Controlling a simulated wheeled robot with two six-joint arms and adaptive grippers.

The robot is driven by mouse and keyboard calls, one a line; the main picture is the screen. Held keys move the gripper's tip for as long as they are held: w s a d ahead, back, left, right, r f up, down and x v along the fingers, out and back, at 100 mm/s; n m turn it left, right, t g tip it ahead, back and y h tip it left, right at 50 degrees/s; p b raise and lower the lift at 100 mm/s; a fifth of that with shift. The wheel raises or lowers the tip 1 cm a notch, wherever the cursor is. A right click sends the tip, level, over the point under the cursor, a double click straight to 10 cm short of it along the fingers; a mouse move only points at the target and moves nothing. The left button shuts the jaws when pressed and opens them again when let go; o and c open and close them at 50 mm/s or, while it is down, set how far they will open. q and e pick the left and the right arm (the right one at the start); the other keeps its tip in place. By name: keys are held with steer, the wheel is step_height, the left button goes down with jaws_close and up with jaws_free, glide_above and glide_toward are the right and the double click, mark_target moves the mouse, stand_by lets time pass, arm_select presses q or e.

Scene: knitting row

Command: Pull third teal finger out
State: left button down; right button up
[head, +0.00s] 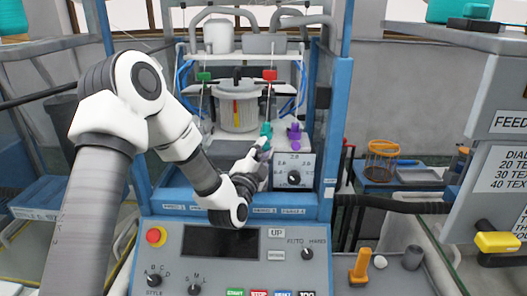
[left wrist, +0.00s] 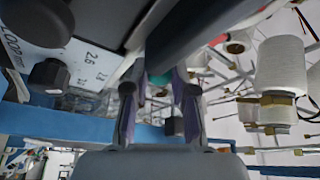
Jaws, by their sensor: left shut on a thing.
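My left arm reaches in from the left to the knitting machine, and its left gripper (head: 262,143) is at the teal finger (head: 266,129), just left of the dial box (head: 293,172). In the left wrist view, a bit of teal (left wrist: 160,77) shows between the two fingers of the left gripper (left wrist: 160,92), which is shut on it. Most of the teal finger is hidden by the gripper, and I cannot tell its place in the row. A purple finger (head: 294,132) stands to the right of the teal one, apart from the gripper. My right gripper is not in view.
A blue machine post (head: 338,120) rises right of the dial box. A control panel with a dark screen (head: 220,242) lies below my arm. A grey canister (head: 237,105) stands behind. White yarn cones (left wrist: 280,68) and thin rods crowd the left wrist view's right side.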

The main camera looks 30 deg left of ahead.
arm_select(q)
steer(key=shift+s+d, duration=0.35)
steer(key=shift+s, duration=0.2)
steer(key=shift+s+d, duration=0.3)
steer(key=shift+s, duration=0.2)
steer(key=shift+s+d+r, duration=0.1)
steer(key=shift+d, duration=0.05)
steer(key=c, duration=1.2)
jaws_free()
steer(key=shift+a, duration=0.2)
steer(key=shift+o, duration=1.3)
steer(key=shift+d, duration=0.1)
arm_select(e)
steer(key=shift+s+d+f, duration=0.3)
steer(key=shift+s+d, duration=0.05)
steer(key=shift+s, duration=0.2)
arm_select(q)
steer(key=v, duration=0.7)
steer(key=shift+s, duration=0.2)
